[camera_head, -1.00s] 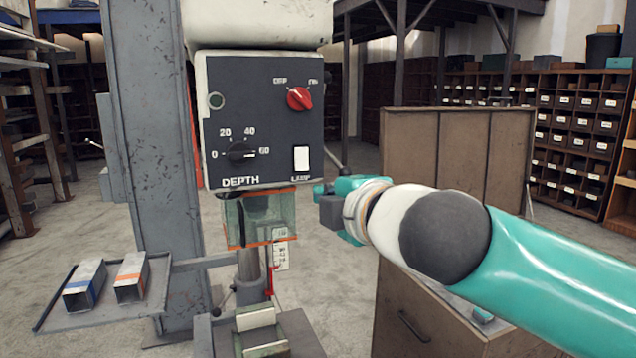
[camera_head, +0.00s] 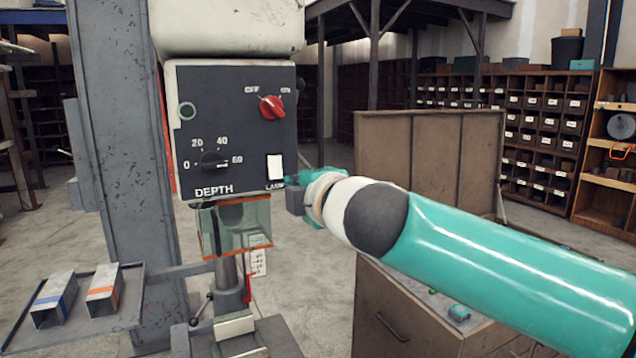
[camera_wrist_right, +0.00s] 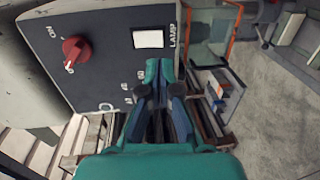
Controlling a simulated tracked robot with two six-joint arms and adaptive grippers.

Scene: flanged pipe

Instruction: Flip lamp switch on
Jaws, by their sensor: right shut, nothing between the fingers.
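The white lamp switch (camera_head: 275,167) sits at the lower right of the dark control panel (camera_head: 235,130), above the LAMP label. In the right wrist view the switch (camera_wrist_right: 148,39) shows as a pale rectangle beside the LAMP lettering. My right gripper (camera_head: 297,177) is just right of the switch in the head view, its fingertips close to the panel's edge. In the right wrist view its fingers (camera_wrist_right: 160,75) are shut and empty, with the tips near the switch. I cannot tell whether they touch the panel. My left gripper is not in view.
A clear guard (camera_head: 235,228) hangs below. A tray (camera_head: 125,318) holds two square tubes at left. A brown cabinet (camera_head: 400,310) stands under my right arm.

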